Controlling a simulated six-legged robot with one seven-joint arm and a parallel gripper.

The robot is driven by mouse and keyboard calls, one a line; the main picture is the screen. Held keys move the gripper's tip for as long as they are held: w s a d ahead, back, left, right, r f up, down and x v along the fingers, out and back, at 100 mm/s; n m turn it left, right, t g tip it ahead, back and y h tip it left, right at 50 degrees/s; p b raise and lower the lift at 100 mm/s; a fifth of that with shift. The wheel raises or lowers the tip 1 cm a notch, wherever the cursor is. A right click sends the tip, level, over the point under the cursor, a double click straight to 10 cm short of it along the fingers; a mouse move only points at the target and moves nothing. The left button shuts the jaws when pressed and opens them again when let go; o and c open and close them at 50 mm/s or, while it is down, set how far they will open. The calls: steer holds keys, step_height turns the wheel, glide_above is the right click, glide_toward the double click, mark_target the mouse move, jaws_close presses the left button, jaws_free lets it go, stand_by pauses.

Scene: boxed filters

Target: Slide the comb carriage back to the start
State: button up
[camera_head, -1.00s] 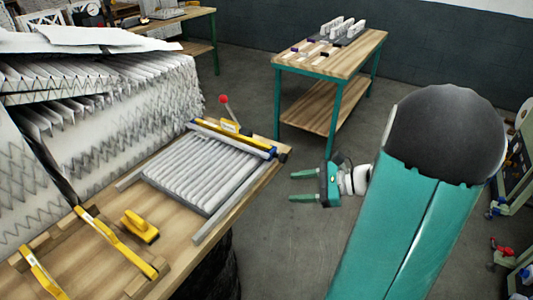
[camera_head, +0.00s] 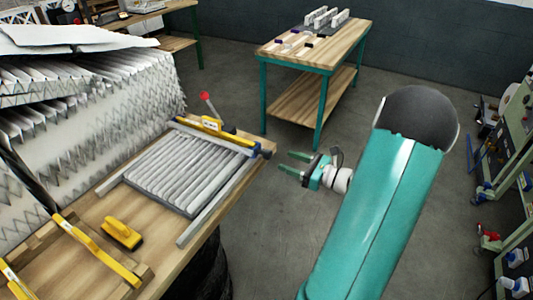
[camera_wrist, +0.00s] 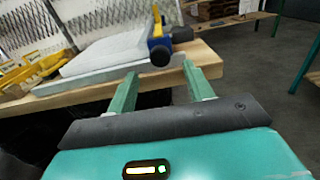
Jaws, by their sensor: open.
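The comb carriage (camera_head: 214,131) is a yellow and blue bar across the far end of the pleated filter tray. A lever with a red knob (camera_head: 204,96) rises beside it. The pleated grey filter (camera_head: 188,173) lies between two pale rails on the wooden bench. My gripper (camera_head: 285,163) is open and empty, off the right side of the bench. In the wrist view my two green fingers (camera_wrist: 158,84) point toward the bench edge, and the blue and dark end of the carriage (camera_wrist: 159,50) shows just beyond them, apart from them.
The wooden bench (camera_head: 165,255) holds a yellow-handled block (camera_head: 122,233) and yellow bars (camera_head: 95,248) at the near left. Large stacked pleated sheets (camera_head: 110,130) stand along its left side. A second table (camera_head: 330,52) with small parts stands behind. Floor between is clear.

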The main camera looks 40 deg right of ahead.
mark_target(270, 155)
steer(key=x, duration=0.8)
steer(key=shift+a, duration=0.1)
jaws_close()
